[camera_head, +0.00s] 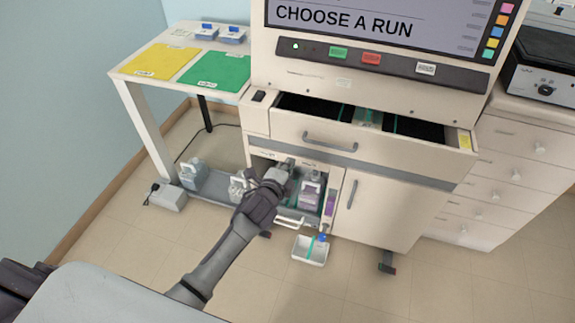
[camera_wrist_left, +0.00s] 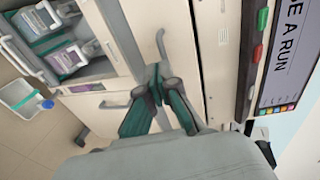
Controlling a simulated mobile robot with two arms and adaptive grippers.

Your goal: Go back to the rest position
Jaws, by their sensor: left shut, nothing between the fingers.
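My left gripper (camera_head: 284,170) reaches from the lower left to the front of the stainer's open lower compartment in the head view. In the left wrist view the two fingers of my left gripper (camera_wrist_left: 158,84) meet at their tips, with nothing between them. The drawer handle (camera_wrist_left: 160,45) and the pale cabinet front lie just beyond the tips; I cannot tell if they touch. A bottle with a purple label (camera_head: 309,194) stands in the compartment, right of the gripper. It also shows in the left wrist view (camera_wrist_left: 70,58). My right gripper is in neither view.
The upper drawer (camera_head: 360,143) is pulled out a little. A white tray (camera_head: 310,250) sticks out low in front. A side table with a yellow mat (camera_head: 160,61) and a green mat (camera_head: 217,71) stands left. Open floor lies in front.

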